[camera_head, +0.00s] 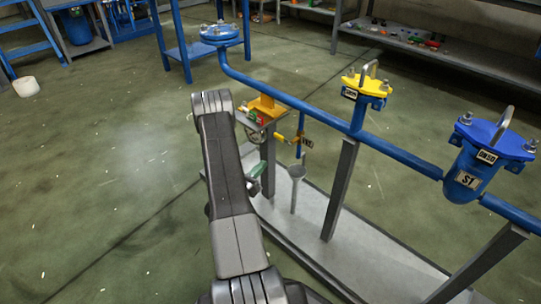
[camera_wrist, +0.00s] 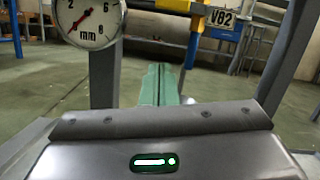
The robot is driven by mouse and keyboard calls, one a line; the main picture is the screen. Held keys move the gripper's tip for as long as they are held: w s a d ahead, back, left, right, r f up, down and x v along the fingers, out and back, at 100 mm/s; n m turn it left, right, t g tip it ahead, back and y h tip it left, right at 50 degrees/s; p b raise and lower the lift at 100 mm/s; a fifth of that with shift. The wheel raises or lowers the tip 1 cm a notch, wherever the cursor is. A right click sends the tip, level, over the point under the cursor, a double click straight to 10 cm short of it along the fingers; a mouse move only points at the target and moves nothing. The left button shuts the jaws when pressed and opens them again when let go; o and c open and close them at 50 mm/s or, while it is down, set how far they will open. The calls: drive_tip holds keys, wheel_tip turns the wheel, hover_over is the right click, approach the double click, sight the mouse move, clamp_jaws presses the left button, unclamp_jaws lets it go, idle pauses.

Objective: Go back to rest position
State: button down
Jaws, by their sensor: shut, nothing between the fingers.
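My gripper (camera_wrist: 160,72) has green fingers pressed together, with nothing between them, in the middle of the wrist view. In the head view, its green tip (camera_head: 256,180) shows just right of my dark grey arm, which hides part of it. It is in free air beside the blue pipe rig (camera_head: 300,105), and I see no contact with the rig. A round dial gauge (camera_wrist: 90,18) marked mm, with a red needle, is at the upper left of the wrist view. A tag reading V02 (camera_wrist: 221,18) is at the upper right.
Grey posts (camera_head: 340,190) rise from the rig's pale base (camera_head: 385,262). A yellow-topped fitting (camera_head: 364,84) and a blue S1 vessel (camera_head: 478,165) stand on the right. A white bucket (camera_head: 26,86) is far left. Left floor is mostly clear. Shelves (camera_head: 440,55) line the back.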

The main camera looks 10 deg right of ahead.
drive_tip(key=shift+v, duration=1.4)
drive_tip(key=shift+w, duration=0.1)
